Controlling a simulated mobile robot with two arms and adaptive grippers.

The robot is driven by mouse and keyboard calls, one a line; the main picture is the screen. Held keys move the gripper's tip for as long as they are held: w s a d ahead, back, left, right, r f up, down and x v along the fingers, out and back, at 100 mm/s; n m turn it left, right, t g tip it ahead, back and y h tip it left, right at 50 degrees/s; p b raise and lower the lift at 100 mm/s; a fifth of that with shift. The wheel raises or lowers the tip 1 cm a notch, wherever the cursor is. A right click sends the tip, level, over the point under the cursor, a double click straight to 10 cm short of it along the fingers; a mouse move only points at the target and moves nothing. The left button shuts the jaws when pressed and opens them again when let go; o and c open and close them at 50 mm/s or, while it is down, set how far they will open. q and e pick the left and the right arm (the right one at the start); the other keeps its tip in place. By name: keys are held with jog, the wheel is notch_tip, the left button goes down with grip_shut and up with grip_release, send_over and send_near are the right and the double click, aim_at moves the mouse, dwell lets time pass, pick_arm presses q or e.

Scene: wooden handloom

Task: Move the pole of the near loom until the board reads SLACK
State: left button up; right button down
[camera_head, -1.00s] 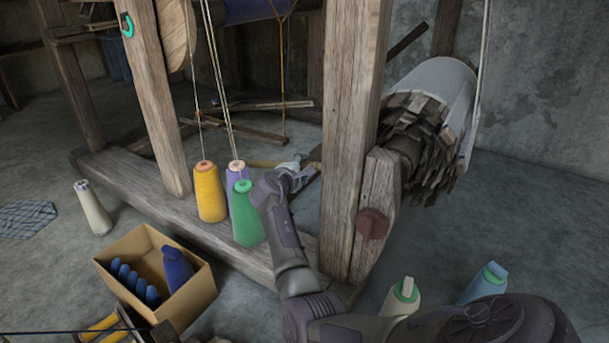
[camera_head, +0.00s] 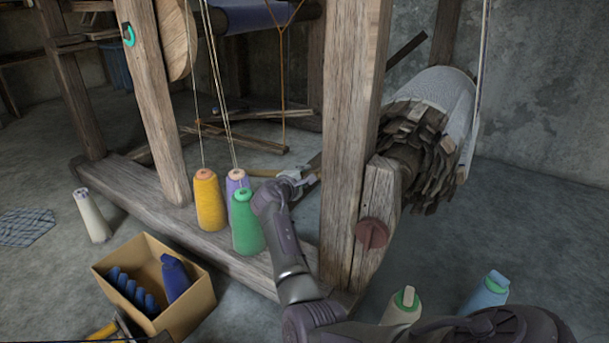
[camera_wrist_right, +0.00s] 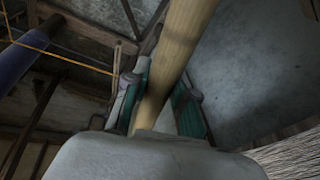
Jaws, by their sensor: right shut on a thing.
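The pale wooden pole (camera_head: 264,173) of the loom shows low behind the thread cones in the head view. It also runs up through the middle of the right wrist view (camera_wrist_right: 183,45). My right gripper (camera_head: 299,179) is beside the thick front post, shut on the pole. In the right wrist view its green-lined fingers (camera_wrist_right: 160,98) lie on either side of the pole. The part of the pole inside the grip is partly hidden by the gripper body. No board with a reading is in view. My left gripper is not in view.
The loom's thick post (camera_head: 350,130) stands just right of my right gripper. Yellow (camera_head: 209,200), purple and green cones (camera_head: 246,225) stand close on its left. A cardboard box (camera_head: 190,312) with blue spools sits on the floor at lower left. Two more cones stand at lower right.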

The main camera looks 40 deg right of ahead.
jog(key=shift+n+g, duration=0.4)
jog(key=shift+n, duration=0.4)
jog(key=f, duration=0.1)
jog(key=s+f+p, duration=0.1)
jog(key=f, duration=0.1)
jog(key=f+p, duration=0.1)
jog(key=shift+s+d+f, duration=0.25)
jog(key=shift+s+f, duration=0.1)
jog(key=shift+s, duration=0.05)
jog(key=c, duration=0.9)
grip_release()
jog(key=shift+r, duration=0.1)
jog(key=v, duration=0.7)
jog(key=shift+a, duration=0.25)
